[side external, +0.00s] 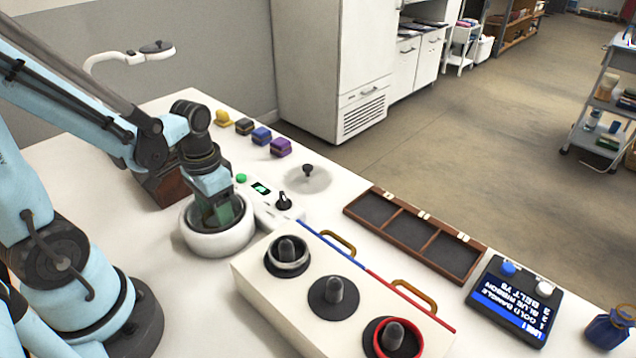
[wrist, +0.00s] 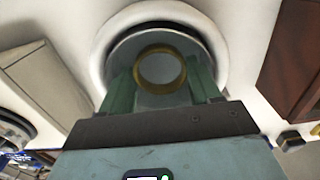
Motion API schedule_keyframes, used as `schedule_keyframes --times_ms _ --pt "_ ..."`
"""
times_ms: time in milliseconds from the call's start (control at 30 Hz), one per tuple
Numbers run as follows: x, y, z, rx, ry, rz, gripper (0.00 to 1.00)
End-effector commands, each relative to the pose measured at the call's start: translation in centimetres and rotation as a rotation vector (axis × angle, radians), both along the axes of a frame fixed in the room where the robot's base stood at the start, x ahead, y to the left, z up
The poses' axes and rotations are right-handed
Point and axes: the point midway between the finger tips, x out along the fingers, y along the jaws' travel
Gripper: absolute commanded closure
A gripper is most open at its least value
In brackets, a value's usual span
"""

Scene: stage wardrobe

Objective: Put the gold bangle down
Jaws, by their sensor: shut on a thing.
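The gold bangle (wrist: 139,70) shows in the wrist view as an upright-looking ring between the two green fingers of my gripper (wrist: 161,84). My gripper is shut on it. In the side view my gripper (side external: 220,213) reaches down into a round white basin (side external: 215,243); its rim (wrist: 103,42) surrounds the fingers in the wrist view. The bangle is hidden in the side view. Whether it touches the basin floor I cannot tell.
A control panel with a green screen (side external: 261,188) adjoins the basin, with a clear lid (side external: 318,183) beyond. A white stand (side external: 262,279) has three posts, one with a red ring (side external: 380,341). An empty three-compartment wooden tray (side external: 392,229) and list display (side external: 514,303) lie right.

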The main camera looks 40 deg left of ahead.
Motion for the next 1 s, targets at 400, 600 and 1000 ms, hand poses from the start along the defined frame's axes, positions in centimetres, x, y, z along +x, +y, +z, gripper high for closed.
schedule_keyframes --times_ms 400,600,1000 --pt "-0.05 -0.03 -0.81 0.0 0.0 0.0 0.67" --pt "-0.02 -0.03 -1.15 0.0 0.0 0.0 0.33" --pt "-0.07 -0.03 -0.74 0.0 0.0 0.0 0.27"
